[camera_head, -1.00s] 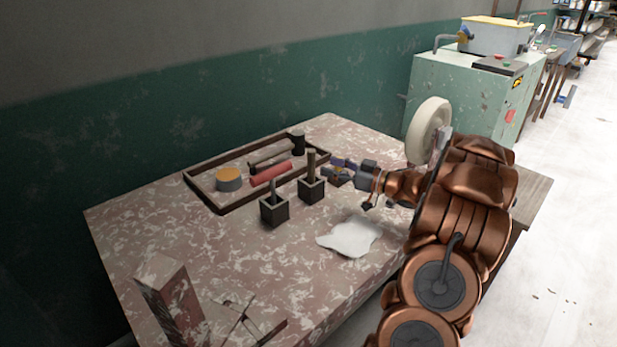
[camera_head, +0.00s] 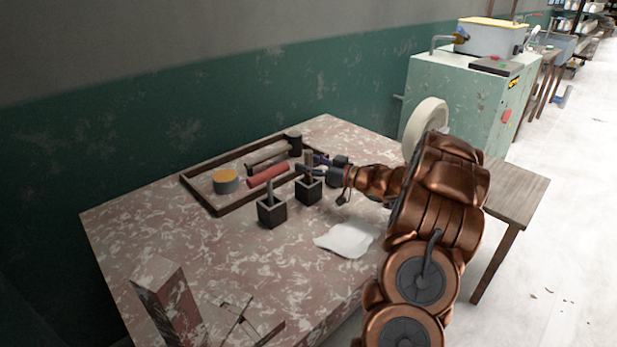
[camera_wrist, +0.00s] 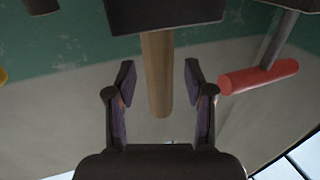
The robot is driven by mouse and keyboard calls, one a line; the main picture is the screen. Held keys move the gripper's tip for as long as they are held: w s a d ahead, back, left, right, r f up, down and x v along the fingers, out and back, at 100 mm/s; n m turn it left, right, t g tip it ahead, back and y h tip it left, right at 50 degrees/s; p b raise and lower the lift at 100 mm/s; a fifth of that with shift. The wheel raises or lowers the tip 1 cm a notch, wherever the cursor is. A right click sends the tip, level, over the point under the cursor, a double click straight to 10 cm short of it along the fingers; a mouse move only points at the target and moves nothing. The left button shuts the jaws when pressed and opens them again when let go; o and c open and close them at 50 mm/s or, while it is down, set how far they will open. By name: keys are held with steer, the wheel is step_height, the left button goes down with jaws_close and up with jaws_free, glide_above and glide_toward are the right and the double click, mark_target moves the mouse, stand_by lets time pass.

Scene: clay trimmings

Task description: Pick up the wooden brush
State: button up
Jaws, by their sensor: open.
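The wooden brush (camera_head: 309,158) stands upright in a square black holder (camera_head: 310,193), with only its handle showing; its lower end is hidden inside. My gripper (camera_head: 312,165) is at the handle from the right in the head view, above the holder. In the wrist view, the brush handle (camera_wrist: 157,90) lies between the two spread fingers of my gripper (camera_wrist: 159,72), with a gap on each side. The holder (camera_wrist: 165,14) shows at the top of that view. The jaws are open and hold nothing.
A white patch (camera_head: 348,240) lies in front.

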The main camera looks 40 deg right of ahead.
steer(key=shift+c, duration=0.3)
jaws_close()
stand_by(0.3)
